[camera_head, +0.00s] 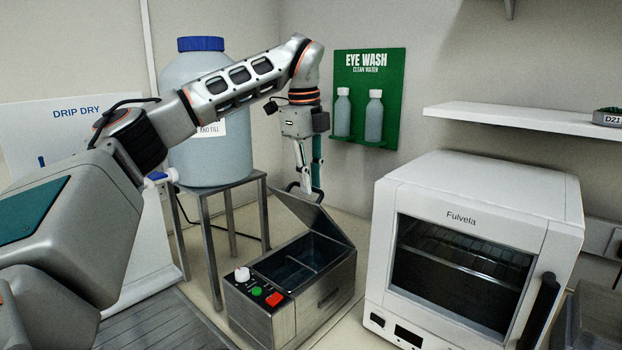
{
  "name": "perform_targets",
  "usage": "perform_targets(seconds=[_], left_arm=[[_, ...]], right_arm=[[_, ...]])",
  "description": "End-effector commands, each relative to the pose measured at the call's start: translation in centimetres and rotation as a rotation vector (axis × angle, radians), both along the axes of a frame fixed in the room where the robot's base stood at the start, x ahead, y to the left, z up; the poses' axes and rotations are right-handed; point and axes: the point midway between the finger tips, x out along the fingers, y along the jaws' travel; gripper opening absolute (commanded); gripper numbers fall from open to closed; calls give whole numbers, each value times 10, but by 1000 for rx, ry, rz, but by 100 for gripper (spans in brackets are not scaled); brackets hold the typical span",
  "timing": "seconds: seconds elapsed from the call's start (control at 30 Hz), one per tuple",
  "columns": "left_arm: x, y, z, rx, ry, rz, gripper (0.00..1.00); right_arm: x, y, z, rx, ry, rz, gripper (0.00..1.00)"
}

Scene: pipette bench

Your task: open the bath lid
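The bath (316,307) is a steel box on the bench with a knob, a green button and a red button on its front panel. Its lid (315,215) is raised and tilted up at the back, so the divided basin (292,264) shows. A dark looped handle (292,187) stands at the lid's upper edge. My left gripper (310,188) points down from above, with its fingertips right at the lid's upper edge beside the handle. I cannot tell whether its fingers grip the handle. My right gripper is not in view.
A white oven (471,190) marked Fulvela stands close to the bath's right. A large blue-capped carboy (203,75) sits on a metal stand (215,196) behind left. A green eye wash board (370,60) hangs on the wall. A white shelf (520,118) is at upper right.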

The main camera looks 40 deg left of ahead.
Motion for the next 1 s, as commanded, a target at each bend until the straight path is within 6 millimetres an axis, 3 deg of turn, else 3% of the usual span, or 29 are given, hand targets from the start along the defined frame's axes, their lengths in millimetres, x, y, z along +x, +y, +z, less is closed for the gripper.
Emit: perform_targets(seconds=[0.37, 1.0], left_arm=[[6, -1, 3, 0, 0, -1, 0], [75, -7, 18, 1, 7, 0, 0]], right_arm=[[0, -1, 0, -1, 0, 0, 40], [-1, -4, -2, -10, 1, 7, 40]])
